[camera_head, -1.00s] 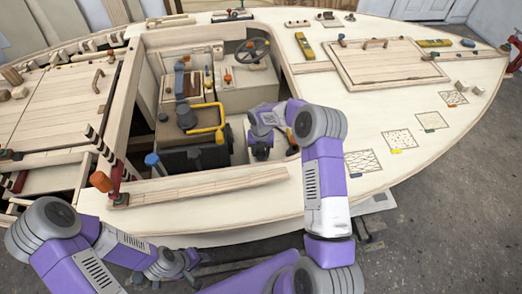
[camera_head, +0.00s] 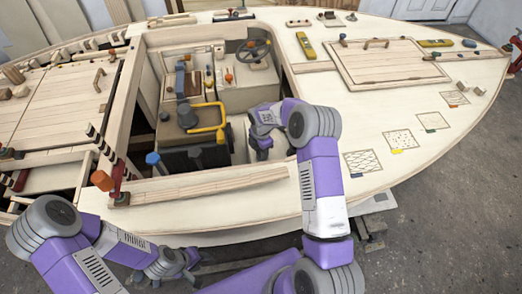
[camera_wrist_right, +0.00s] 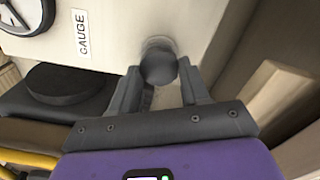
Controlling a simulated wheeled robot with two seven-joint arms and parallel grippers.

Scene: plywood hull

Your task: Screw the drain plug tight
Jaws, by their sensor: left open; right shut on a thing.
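The drain plug (camera_wrist_right: 158,64) appears as a dark grey round knob on a pale panel in the right wrist view. My right gripper (camera_wrist_right: 160,82) is shut on it, with one finger at each side. In the head view my right gripper (camera_head: 261,148) reaches down into the cockpit well, and the plug cannot be made out there. My left gripper (camera_head: 168,268) is open and empty, low in front of the hull and outside it. How far the plug is screwed in cannot be told.
A gauge (camera_wrist_right: 22,14) and its GAUGE label (camera_wrist_right: 82,34) are left of the plug. A yellow handle (camera_head: 207,117) and a steering wheel (camera_head: 253,50) stand near my right arm. A wooden coaming (camera_head: 198,186) edges the well. The foredeck holds a hatch (camera_head: 385,62).

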